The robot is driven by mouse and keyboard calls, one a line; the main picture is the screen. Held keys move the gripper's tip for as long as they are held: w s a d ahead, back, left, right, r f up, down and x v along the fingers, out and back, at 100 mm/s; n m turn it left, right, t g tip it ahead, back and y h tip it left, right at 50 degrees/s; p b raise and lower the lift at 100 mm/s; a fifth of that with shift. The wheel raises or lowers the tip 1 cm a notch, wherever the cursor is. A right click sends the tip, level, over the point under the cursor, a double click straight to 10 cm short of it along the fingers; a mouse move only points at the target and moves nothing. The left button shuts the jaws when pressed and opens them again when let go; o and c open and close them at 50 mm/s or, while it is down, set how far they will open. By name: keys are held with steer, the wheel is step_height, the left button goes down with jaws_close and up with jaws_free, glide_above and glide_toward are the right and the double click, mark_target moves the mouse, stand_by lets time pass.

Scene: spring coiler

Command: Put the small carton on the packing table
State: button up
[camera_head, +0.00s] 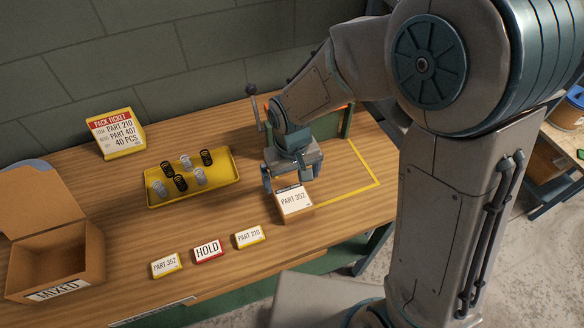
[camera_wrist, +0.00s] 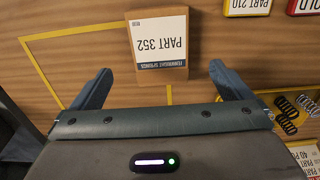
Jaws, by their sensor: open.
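The small carton (camera_head: 294,203) is a brown box with a white label reading PART 352. It sits on the wooden packing table (camera_head: 225,250), at the edge of a yellow outlined area. In the wrist view the carton (camera_wrist: 158,45) lies beyond the fingertips, roughly midway between them. My gripper (camera_head: 292,180) is open above and just behind the carton in the head view. In the wrist view its two fingers (camera_wrist: 160,80) are spread wide with nothing between them.
A yellow tray (camera_head: 225,190) holds several springs. A MIXED box (camera_head: 40,262) stands open at the left. Small signs PART 352 (camera_head: 166,265), HOLD (camera_head: 207,249) and PART 210 (camera_head: 249,236) line the front. A pack ticket (camera_head: 119,134) stands at the back. The yellow outlined area (camera_head: 365,188) is otherwise mostly clear.

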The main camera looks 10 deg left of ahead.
steer(key=shift+d+r, duration=0.1)
steer(key=shift+r, duration=1.6)
steer(key=s+d+r+m+t, duration=0.2)
steer(key=d+r, duration=0.4)
steer(key=d, duration=0.5)
steer(key=s+d+r+m+t, duration=0.1)
steer(key=s+d+r+m, duration=0.3)
steer(key=d, duration=0.7)
step_height(320, 180, up, 3)
steer(key=shift+s+d+f+t, duration=0.15)
steer(key=shift+s+d+t, duration=0.2)
steer(key=shift+s, duration=0.6)
